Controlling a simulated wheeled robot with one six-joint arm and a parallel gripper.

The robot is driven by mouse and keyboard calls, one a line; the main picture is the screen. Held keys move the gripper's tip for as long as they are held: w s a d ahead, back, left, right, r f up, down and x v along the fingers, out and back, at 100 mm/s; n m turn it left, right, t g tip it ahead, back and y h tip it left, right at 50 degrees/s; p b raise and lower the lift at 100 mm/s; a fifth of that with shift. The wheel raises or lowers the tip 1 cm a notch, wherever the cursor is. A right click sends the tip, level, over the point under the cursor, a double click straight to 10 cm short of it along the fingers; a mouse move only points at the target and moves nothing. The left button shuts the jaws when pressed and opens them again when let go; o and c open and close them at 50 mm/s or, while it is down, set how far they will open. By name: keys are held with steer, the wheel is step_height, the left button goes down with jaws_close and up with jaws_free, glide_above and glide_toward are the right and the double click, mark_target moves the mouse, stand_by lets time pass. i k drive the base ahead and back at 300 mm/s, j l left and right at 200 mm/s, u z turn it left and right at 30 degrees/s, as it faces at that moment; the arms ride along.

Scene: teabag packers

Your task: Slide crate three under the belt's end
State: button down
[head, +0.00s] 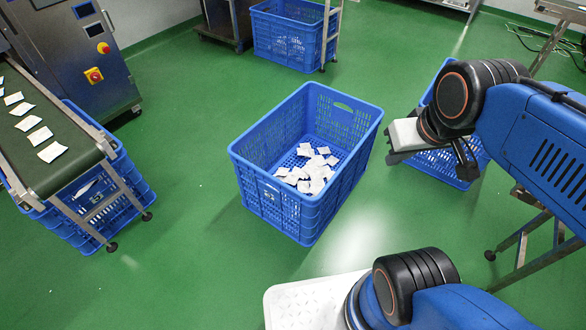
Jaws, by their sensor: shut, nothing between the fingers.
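Several blue perforated crates are in view, and I cannot tell from the picture which is crate three. One crate (285,210) stands alone mid-floor with a loose pile of white teabags (308,170) inside. Another crate (135,185) is under the end of the belt (75,172) at left, behind the belt's metal legs; its marking is too small to read. The belt carries several teabags. My gripper (394,158) is shut and empty, above the floor to the right of the middle crate, apart from it. A crate (446,166) behind my arm is partly hidden.
A further crate (283,38) stands at the back beside a metal frame. A steel machine with a control panel (98,48) stands at upper left. A metal stand (522,240) is at right. Green floor (190,255) is clear between the left belt and the middle crate.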

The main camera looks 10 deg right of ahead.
mark_target(299, 194)
steer(key=i+j+z, duration=0.3)
steer(key=j, duration=0.15)
steer(key=j+z, duration=0.25)
steer(key=j, duration=0.25)
steer(key=i+j+z, duration=0.1)
steer(key=j+z, duration=0.2)
steer(key=j, duration=0.2)
steer(key=j+z, duration=0.3)
steer(key=j, duration=0.25)
steer(key=i, duration=0.05)
